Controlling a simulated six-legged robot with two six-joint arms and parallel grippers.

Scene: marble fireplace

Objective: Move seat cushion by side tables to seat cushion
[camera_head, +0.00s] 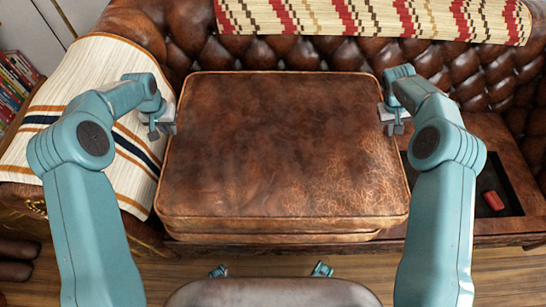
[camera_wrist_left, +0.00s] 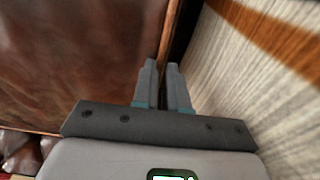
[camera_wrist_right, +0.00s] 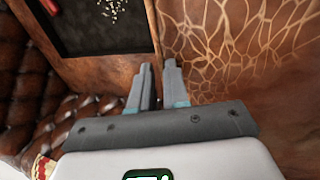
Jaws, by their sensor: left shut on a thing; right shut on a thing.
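A large brown leather seat cushion (camera_head: 280,140) fills the middle of the head view, lying flat between my arms. A second brown layer (camera_head: 275,238) shows under its front edge; I cannot tell whether it is another cushion. My left gripper (camera_head: 160,130) is shut on the cushion's left edge, and the cushion also shows in the left wrist view (camera_wrist_left: 70,60). My right gripper (camera_head: 394,125) is shut on its right edge, where the cracked leather shows in the right wrist view (camera_wrist_right: 245,50). The cushion's underside is hidden.
A brown tufted sofa (camera_head: 440,65) lies around the cushion. A striped throw (camera_head: 85,80) covers its left arm, close to my left gripper. A patterned blanket (camera_head: 375,15) hangs on the backrest.

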